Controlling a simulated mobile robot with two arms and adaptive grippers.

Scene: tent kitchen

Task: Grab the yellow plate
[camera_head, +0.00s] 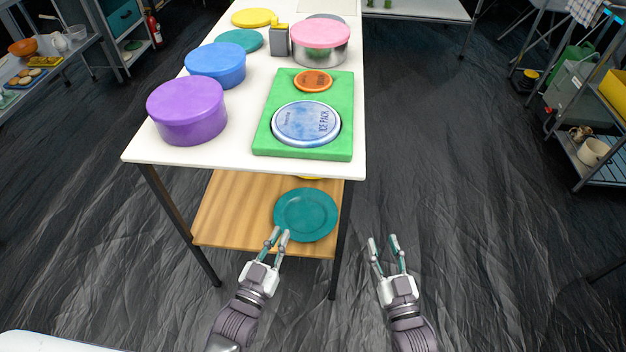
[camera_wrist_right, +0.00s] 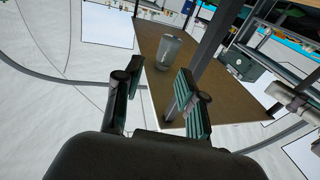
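A yellow round, flat lid or plate (camera_head: 252,18) lies at the far left of the white table top. A second yellow piece (camera_head: 310,178) shows only as a sliver on the wooden lower shelf, mostly hidden by the table edge; I cannot tell its full shape. A teal plate (camera_head: 306,214) lies in front of it. My left gripper (camera_head: 279,236) is open and empty, in front of the shelf and close to the teal plate in the picture. My right gripper (camera_head: 383,239) is open and empty, right of the table; its fingers also show in the wrist view (camera_wrist_right: 162,75).
The white table (camera_head: 232,150) holds purple (camera_head: 187,112) and blue (camera_head: 216,64) tubs, a green block (camera_head: 262,135) with an ice pack, and a pink-lidded pot (camera_head: 320,34). The wrist view shows a grey canister (camera_wrist_right: 168,52) on a brown surface. Floor right of the table is clear.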

